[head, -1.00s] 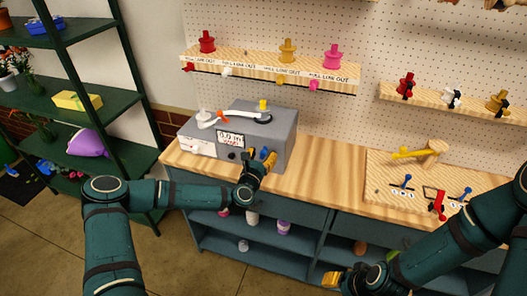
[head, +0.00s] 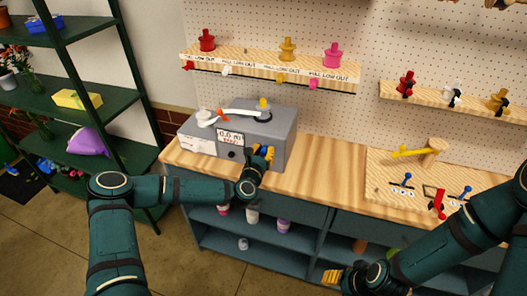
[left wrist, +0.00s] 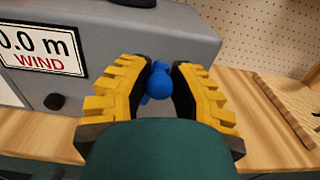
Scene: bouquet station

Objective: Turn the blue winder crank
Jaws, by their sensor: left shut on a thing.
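The grey winder box (head: 280,130) stands on the wooden bench, with a "0.0 m" and "WIND" label (left wrist: 40,48) on its front. The blue crank (left wrist: 159,82) is at the right part of the box's front in the left wrist view, with its round knob between my left gripper's yellow fingers. My left gripper (left wrist: 158,88) is shut on this crank; it also shows in the head view (head: 262,157), where the fingers hide most of the crank. My right gripper (head: 333,279) is low in front of the bench, away from the winder; its jaw opening is too small to judge.
A white arm and an orange part lie on top of the box. A pegboard shelf (head: 270,71) with coloured spools is above. A wooden board (head: 380,190) with a yellow lever and small switches lies at right. The bench between is clear.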

